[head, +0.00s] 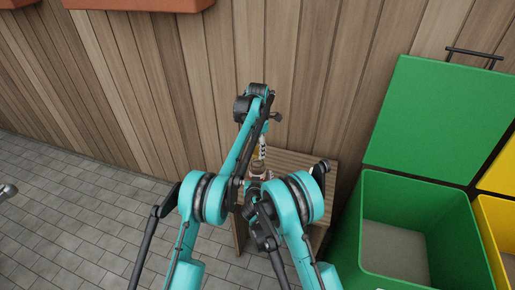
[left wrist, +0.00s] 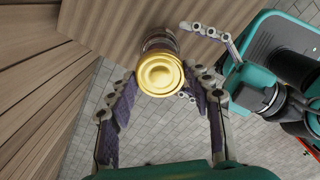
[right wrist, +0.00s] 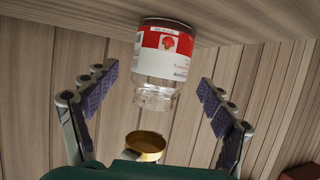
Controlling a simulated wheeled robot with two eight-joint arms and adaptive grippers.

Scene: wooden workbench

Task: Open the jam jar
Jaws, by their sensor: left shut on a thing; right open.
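The jam jar (right wrist: 166,58) is clear glass with a red and white label and stands on the wooden bench, inverted in the right wrist view. The gold lid (right wrist: 146,144) shows there apart from the jar's mouth, with a gap between. In the left wrist view the lid (left wrist: 159,74) sits between the fingertips of my left gripper (left wrist: 163,78), which is shut on it. My right gripper (right wrist: 157,77) is open, its fingers apart on either side of the jar, not touching it. In the head view my arms largely hide the jar.
The small wooden bench (head: 300,162) stands against a plank wall (head: 330,70). An open green bin (head: 440,235) is close on the right, with a yellow bin (head: 497,235) beyond it. Grey paving (head: 75,215) on the left is clear.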

